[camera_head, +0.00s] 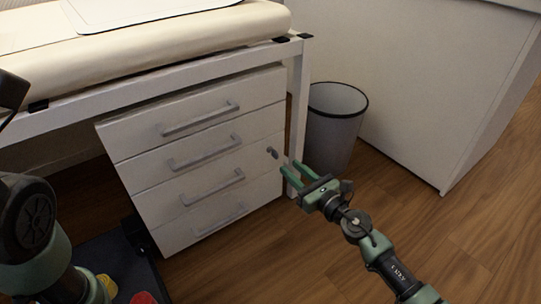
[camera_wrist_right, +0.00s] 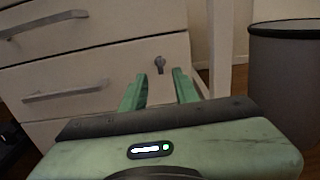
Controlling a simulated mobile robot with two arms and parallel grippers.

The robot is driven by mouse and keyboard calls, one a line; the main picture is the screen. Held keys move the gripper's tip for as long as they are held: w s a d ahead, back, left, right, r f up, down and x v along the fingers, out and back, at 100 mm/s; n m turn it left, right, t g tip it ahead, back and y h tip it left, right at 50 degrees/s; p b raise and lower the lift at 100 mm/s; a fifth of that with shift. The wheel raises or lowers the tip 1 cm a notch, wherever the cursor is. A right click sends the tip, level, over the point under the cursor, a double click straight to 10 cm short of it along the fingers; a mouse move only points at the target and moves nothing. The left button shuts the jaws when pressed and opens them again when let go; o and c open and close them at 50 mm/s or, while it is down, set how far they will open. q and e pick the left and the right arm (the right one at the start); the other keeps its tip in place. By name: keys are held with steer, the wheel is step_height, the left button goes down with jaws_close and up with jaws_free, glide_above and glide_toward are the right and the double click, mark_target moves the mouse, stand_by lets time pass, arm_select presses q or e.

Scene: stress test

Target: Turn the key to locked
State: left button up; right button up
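A small grey key (camera_head: 272,153) sticks out of the lock near the right edge of a white drawer cabinet (camera_head: 190,224). In the right wrist view the key (camera_wrist_right: 159,63) shows just beyond and between the green fingertips. My right gripper (camera_head: 290,174) has its two fingers apart, pointing at the cabinet front a little below and right of the key. It appears empty, and it shows in the wrist view as well (camera_wrist_right: 158,88). The key's exact turn angle is too small to read. My left arm shows at the lower left, but its gripper is out of view.
A grey waste bin (camera_head: 334,130) stands right of the cabinet. A white table leg (camera_head: 299,105) stands between them, under a padded table (camera_head: 170,50). A white counter (camera_head: 440,90) is at the right.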

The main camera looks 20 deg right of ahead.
mark_target(277, 156)
steer(key=x, duration=0.7)
steer(key=shift+b, duration=0.4)
jaws_close()
